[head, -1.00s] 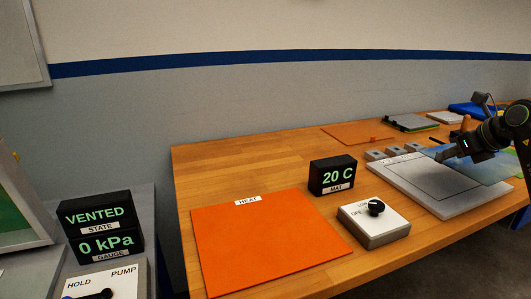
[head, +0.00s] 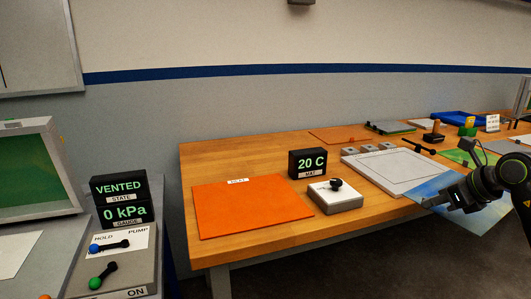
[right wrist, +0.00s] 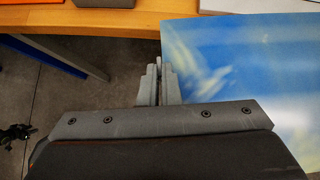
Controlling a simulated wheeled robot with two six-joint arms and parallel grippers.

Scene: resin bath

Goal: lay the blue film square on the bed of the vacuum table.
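My right gripper (head: 430,202) is shut on the edge of the blue film square (head: 486,214), which is thin, part see-through, with pale streaks. The film hangs out flat in front of the wooden bench's front edge. In the right wrist view the closed fingers (right wrist: 158,84) pinch the film (right wrist: 245,75) at its left edge. At the far left is the vacuum station, with a display (head: 122,200) reading VENTED and 0 kPa. Beside it stands a grey-framed green panel (head: 28,170), tilted up, partly cut off. A pale sheet or bed (head: 12,256) lies below it. My left gripper is not in view.
The wooden bench (head: 225,155) carries an orange heat mat (head: 250,207), a 20 C display (head: 307,163), a knob box (head: 335,197) and a white outlined plate (head: 390,170). A HOLD/PUMP lever box (head: 120,240) stands at the left. Open floor lies before the bench.

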